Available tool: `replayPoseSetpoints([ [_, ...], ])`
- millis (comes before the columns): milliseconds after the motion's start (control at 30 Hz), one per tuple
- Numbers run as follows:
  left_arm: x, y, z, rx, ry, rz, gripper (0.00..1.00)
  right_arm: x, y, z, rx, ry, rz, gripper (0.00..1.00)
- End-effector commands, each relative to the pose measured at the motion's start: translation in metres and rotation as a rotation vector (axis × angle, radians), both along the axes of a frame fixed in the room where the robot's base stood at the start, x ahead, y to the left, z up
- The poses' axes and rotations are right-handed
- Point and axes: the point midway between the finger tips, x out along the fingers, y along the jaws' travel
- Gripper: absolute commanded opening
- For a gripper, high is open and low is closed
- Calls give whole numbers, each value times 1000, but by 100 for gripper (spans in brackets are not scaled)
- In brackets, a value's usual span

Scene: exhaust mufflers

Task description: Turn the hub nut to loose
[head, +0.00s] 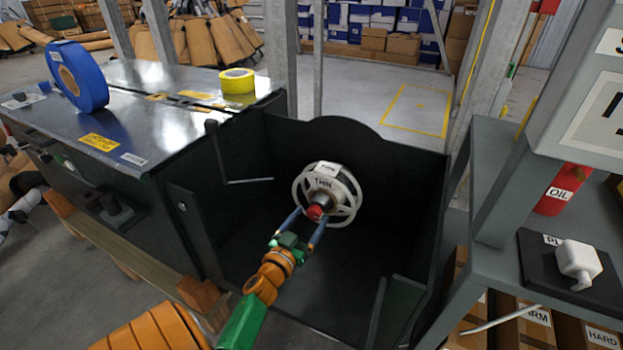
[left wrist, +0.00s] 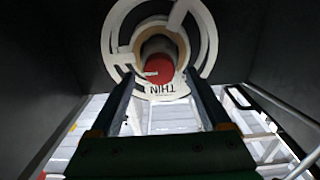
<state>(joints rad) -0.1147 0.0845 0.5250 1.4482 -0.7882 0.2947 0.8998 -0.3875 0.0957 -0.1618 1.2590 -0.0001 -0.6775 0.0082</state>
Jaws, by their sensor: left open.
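The hub nut (head: 315,212) is a red cap at the centre of a pale spoked reel (head: 345,183) marked "THIN", mounted inside a dark open-topped box. In the left wrist view the red nut (left wrist: 158,68) shows end-on, with a small pale mark on it. My left gripper (head: 310,214) is open at the nut, with a fingertip on either side of it. In the left wrist view its fingers (left wrist: 159,82) stand apart, left and right of the nut; I cannot tell whether they touch it. My right gripper is not in view.
The dark box walls (head: 400,165) enclose the reel closely. A metal bench (head: 140,100) at left carries a blue roll (head: 77,76) and yellow tape (head: 237,81).

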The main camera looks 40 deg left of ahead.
Motion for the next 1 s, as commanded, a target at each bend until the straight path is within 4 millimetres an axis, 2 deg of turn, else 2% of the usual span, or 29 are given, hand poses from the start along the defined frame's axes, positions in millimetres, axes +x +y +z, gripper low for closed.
replayPoseSetpoints([
  [133, 15, 4, -1, 0, 1, 0, 81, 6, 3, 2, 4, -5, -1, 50],
  [367, 16, 5, -1, -1, 2, 0, 81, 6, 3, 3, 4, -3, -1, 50],
  [667, 16, 5, -1, -1, 3, 1, 0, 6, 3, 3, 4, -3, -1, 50],
  [900, 16, 5, -1, -21, -3, 1, 0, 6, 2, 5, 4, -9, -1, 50],
  [1000, 15, 5, 0, -55, -12, 2, 0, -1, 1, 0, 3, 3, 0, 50],
])
